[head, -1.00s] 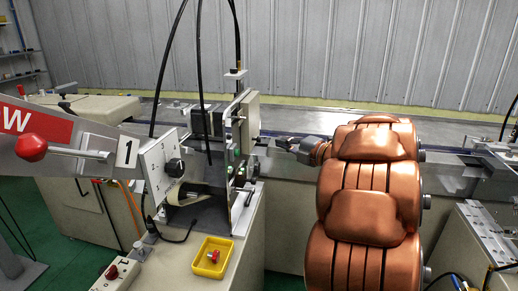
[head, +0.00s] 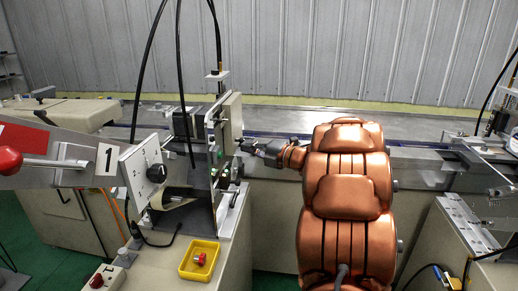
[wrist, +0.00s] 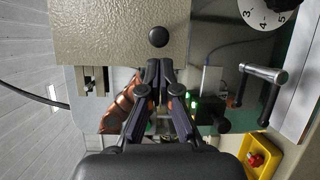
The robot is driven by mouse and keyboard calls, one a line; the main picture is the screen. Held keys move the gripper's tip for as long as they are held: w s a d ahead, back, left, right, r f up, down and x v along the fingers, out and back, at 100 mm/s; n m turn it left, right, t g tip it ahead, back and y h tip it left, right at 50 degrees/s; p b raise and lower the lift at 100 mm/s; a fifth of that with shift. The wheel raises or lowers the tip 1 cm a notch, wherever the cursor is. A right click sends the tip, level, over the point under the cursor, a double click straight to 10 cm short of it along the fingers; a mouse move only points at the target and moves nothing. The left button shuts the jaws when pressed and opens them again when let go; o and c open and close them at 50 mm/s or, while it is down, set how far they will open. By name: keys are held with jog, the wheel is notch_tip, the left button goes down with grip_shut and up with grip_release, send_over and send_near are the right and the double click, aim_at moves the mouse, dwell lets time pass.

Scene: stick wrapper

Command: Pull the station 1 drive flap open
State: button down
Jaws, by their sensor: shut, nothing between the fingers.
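The station 1 drive flap looks to be the beige speckled panel with a round black knob (wrist: 158,37) at the top of the wrist view. Its bare face (wrist: 100,32) hangs upright and appears closed. In the head view the flap (head: 232,122) shows edge-on at the right side of the station 1 machine. My gripper (wrist: 160,64) is shut and empty, its fingertips just below the knob in the picture. Whether they touch the flap I cannot tell. In the head view my gripper (head: 245,146) is close beside the machine's right side, partly hard to make out.
A crank handle (wrist: 262,73) and a numbered dial (wrist: 264,10) lie right of the flap. Small green lights show behind the fingers. A yellow tray (head: 199,259) with a red part stands on the cabinet. Black cables hang above the machine.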

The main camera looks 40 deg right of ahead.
jog(key=shift+x, duration=1.25)
jog(key=shift+d+f+y+p, duration=0.1)
jog(key=shift+y+p, duration=0.2)
